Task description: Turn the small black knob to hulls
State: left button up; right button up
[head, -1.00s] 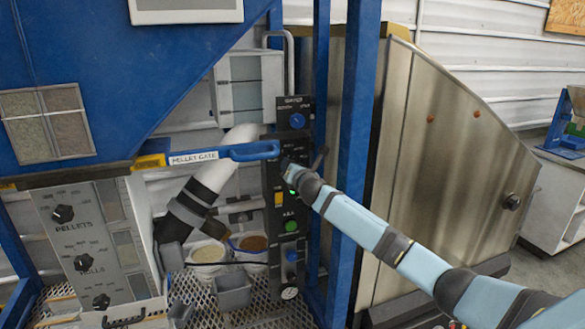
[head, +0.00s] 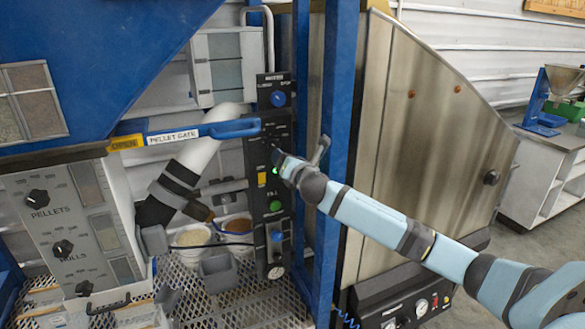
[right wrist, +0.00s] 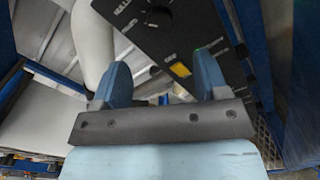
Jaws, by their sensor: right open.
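The black control panel (head: 259,226) stands upright beside the blue post. In the right wrist view a dark round knob (right wrist: 157,14) sits near the top of the panel, beside a label that appears to read HULLS. In the head view my right gripper (head: 274,154) is in front of the panel's upper-middle part and hides some of it. In the right wrist view the gripper (right wrist: 162,78) is open, with nothing between its fingers. The knob lies beyond the fingertips, apart from them. The knob's pointer is too small to read. My left gripper is not in view.
The blue pellet gate handle (head: 235,128) juts out just left of the panel, close to my gripper. A blue post (head: 334,130) stands right of the panel, behind my right arm. A blue knob (head: 278,98), yellow switch (head: 262,180) and green button (head: 276,206) share the panel.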

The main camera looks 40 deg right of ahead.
jog(key=shift+v, duration=1.65)
jog(key=s+a+f+m+g+y+p, duration=0.1)
jog(key=s+a+f+m+y, duration=0.15)
jog(key=s+a+f, duration=0.4)
jog(key=s+a+f+m+g+y, duration=0.1)
jog(key=s+a+f+m+g, duration=0.2)
jog(key=f, duration=0.7)
jog(key=s+a+f+m+y+p, duration=0.1)
jog(key=s+a+f+m+y, duration=0.1)
jog(key=s+a+f+m, duration=0.75)
jog(key=s+m, duration=0.1)
jog(key=s, duration=0.2)
jog(key=s+a+f+m+g+y, duration=0.1)
jog(key=s+a+f+m, duration=0.3)
jog(key=s, duration=0.3)
jog(key=s+a+f+m+g+y+p, duration=0.1)
jog(key=s+a+f+m, duration=0.3)
jog(key=s, duration=0.2)
jog(key=shift+s+m, duration=0.25)
jog(key=shift+m, duration=0.05)
jog(key=shift+a, duration=0.1)
